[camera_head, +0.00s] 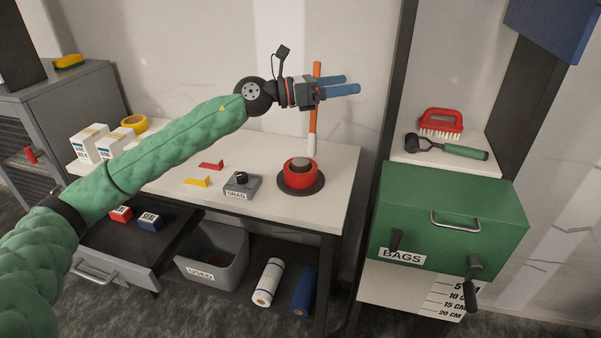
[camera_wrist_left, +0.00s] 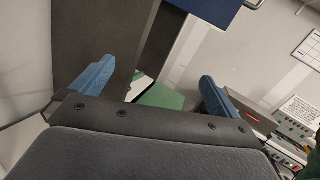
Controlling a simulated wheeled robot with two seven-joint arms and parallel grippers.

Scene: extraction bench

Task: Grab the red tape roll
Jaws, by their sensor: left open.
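The red tape roll (camera_head: 300,173) sits on a dark round base on the white bench top, toward its right end. A grey-brown cylinder shows in its middle. My left gripper (camera_head: 357,86) is in the air above and a little to the right of the roll, pointing right. Its two blue fingers are apart and nothing shows between them. In the left wrist view the blue fingers of my left gripper (camera_wrist_left: 152,92) are spread wide, and the roll is not in that view. My right gripper is in neither view.
An orange and white upright stick (camera_head: 314,120) stands behind the roll, close to my gripper. A grey DRAG block (camera_head: 242,186) lies left of the roll. A green BAGS cabinet (camera_head: 450,215) stands to the right. White boxes (camera_head: 90,145) stand at the bench's left end.

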